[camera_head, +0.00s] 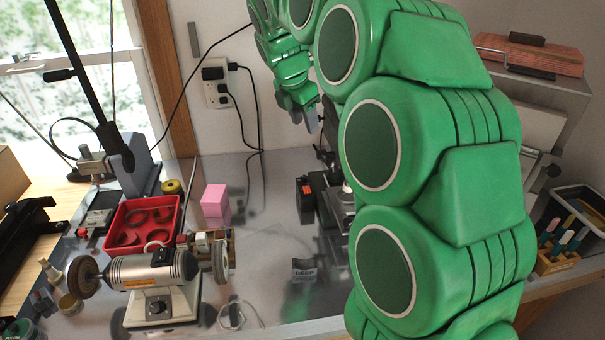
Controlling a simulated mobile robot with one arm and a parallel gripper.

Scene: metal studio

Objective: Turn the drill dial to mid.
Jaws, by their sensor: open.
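A silver motor tool (150,270) with a wheel at each end stands at the front left of the metal bench. My gripper (304,120) is open and empty, high at the back near the wall, far from the dial. Its fingers point down. My green arm covers the right middle of the view and hides part of the bench.
A red tray (142,226) sits behind the tool, with a pink block (215,200) right of it. A dark machine (335,200) stands partly behind my arm. A cable loop (238,315) lies beside the tool. The bench middle is mostly clear.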

